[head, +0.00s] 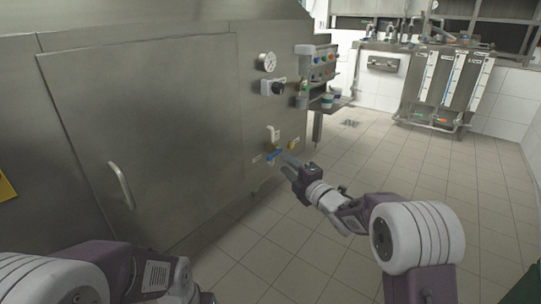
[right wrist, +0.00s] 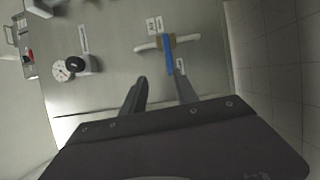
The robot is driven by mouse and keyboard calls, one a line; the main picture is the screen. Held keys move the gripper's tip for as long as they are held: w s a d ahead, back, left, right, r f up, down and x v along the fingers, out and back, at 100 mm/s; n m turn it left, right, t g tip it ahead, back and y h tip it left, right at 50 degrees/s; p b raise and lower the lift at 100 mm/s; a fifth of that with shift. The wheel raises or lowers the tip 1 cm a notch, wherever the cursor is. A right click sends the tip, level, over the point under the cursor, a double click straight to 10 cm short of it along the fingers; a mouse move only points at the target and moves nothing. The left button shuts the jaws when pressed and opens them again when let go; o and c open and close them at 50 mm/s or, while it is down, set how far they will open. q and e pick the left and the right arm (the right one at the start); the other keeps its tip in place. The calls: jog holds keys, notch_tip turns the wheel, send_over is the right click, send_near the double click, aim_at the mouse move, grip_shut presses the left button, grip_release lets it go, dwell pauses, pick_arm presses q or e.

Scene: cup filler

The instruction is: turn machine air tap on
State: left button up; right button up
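The air tap's blue lever handle (head: 274,155) sits low on the steel machine's front, under a white pipe piece (head: 271,134). In the right wrist view the blue handle (right wrist: 169,56) lies crosswise to a white pipe (right wrist: 150,46), with a brass-coloured body (right wrist: 163,42) at one end. My right gripper (head: 288,166) is just in front of the handle in the head view. In the right wrist view its two fingers (right wrist: 161,80) are apart with nothing between them. One fingertip appears close to the handle's end; I cannot tell whether they touch. My left gripper is not visible.
Above the tap are a dark knob (head: 278,88) and a round gauge (head: 267,62). A door with a handle (head: 121,186) is on the machine's left. A control panel (head: 322,66) and small shelf (head: 335,103) stick out on the right. The tiled floor (head: 400,165) is clear.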

aim_at(273, 157)
jog(key=w+a+p, duration=0.1)
jog(key=w, duration=0.1)
jog(key=w+a+f+p, duration=0.1)
jog(key=w+a, duration=0.1)
jog(key=w, duration=0.1)
jog(key=w+a+f+p, duration=0.1)
jog(key=w, duration=0.2)
jog(key=shift+a, duration=0.35)
jog(key=shift+w+a+r+h, duration=0.15)
jog(key=shift+w+r+h, duration=0.05)
jog(key=shift+w+h, duration=0.1)
jog(key=shift+s, duration=0.1)
grip_shut()
dwell(0.8)
